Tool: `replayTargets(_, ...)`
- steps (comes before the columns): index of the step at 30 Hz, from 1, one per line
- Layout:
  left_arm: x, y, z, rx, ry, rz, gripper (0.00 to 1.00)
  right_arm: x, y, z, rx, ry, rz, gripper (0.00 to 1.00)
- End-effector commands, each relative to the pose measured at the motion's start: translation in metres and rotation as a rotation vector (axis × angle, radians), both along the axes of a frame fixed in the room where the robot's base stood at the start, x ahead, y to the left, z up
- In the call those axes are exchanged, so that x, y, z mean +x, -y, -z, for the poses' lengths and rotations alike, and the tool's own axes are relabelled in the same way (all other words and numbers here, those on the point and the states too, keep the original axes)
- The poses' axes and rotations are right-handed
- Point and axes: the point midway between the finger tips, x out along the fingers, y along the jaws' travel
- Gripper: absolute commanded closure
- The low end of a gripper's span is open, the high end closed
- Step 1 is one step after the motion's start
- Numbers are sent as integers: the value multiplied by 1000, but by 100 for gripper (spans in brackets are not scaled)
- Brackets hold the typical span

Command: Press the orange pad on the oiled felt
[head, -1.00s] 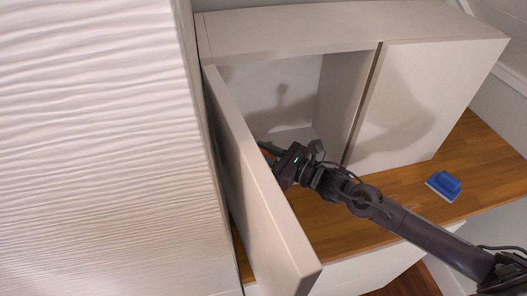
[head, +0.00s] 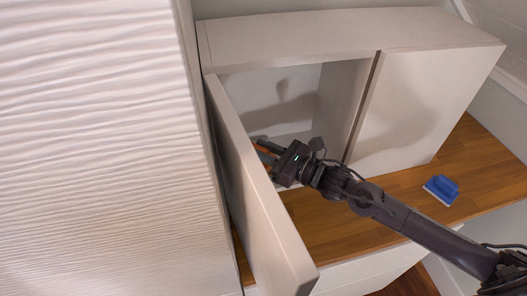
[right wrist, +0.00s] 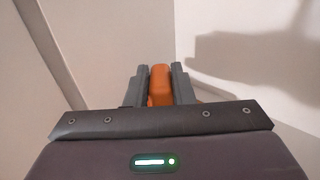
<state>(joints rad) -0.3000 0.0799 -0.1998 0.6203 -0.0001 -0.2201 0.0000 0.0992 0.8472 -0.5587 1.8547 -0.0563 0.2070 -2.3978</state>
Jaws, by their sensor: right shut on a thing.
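My right gripper (head: 266,150) reaches into the open cabinet, just right of the swung-out door. It is shut on the orange pad (right wrist: 160,84), which stands upright between the two grey fingers in the right wrist view. In the head view only a little orange shows at the fingers, and the rest is hidden by the gripper. The cabinet wall is close beyond the pad. I cannot make out the oiled felt in either view. My left gripper is not in view.
The open white door (head: 250,190) stands close left of the gripper. A second cabinet door (head: 425,105) is closed. A blue block with a pale underside (head: 441,188) lies on the wooden counter (head: 335,222) at right. The counter before the cabinet is otherwise clear.

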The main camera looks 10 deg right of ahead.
Motion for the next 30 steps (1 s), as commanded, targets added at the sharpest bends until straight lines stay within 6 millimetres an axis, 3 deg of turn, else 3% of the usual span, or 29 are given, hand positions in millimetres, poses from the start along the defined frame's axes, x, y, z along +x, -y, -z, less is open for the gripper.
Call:
replayTargets(6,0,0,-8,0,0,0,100,0,0,-15,1,1,0,97)
replayTargets(11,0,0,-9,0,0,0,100,-3,0,-15,1,0,0,97)
replayTargets(30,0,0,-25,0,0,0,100,-67,0,-15,-1,-2,-1,97)
